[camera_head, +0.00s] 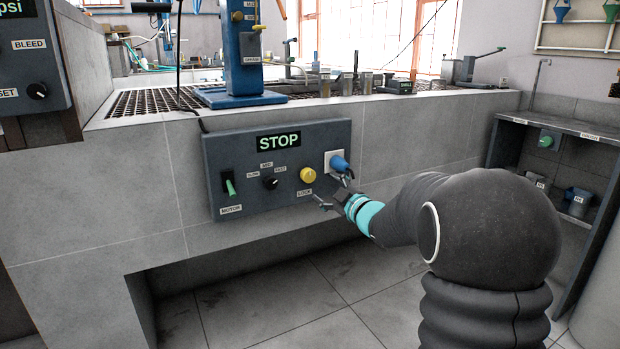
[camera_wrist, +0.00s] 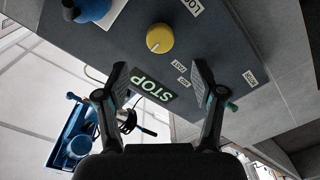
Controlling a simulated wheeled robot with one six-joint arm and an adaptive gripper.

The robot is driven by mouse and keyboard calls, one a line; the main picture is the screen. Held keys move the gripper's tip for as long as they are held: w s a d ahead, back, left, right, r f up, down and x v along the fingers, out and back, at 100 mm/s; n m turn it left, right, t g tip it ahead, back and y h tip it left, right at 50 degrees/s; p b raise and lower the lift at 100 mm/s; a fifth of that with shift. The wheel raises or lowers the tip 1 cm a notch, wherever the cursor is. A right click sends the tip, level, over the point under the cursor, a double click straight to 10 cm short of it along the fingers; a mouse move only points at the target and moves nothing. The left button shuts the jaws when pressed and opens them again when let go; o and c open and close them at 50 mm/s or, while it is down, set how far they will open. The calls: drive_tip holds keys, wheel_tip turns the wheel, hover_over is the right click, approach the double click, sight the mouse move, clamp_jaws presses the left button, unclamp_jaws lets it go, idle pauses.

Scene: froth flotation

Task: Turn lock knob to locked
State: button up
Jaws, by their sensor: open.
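The lock knob (camera_head: 307,175) is a round yellow knob with a pale pointer line, above the LOCK label (camera_head: 305,192) on the dark control panel (camera_head: 240,160). In the wrist view the yellow knob (camera_wrist: 160,38) lies ahead of my gripper, roughly between the lines of its fingers. My gripper (camera_head: 335,190) is to the right of the knob and slightly below it, with its fingers apart and nothing between them. In the wrist view its two fingertips (camera_wrist: 160,75) are spread wide, and the knob is not touched.
The panel also has a green-tipped MOTOR switch (camera_head: 229,187), a black speed knob (camera_head: 270,183), a lit STOP display (camera_head: 279,141) and a blue plug (camera_head: 339,163) close to my gripper. A tiled bench (camera_head: 420,125) surrounds the panel. Floor space (camera_head: 300,300) lies below.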

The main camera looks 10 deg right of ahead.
sight(310, 177)
drive_tip(key=x, duration=1)
drive_tip(key=c, duration=1.1)
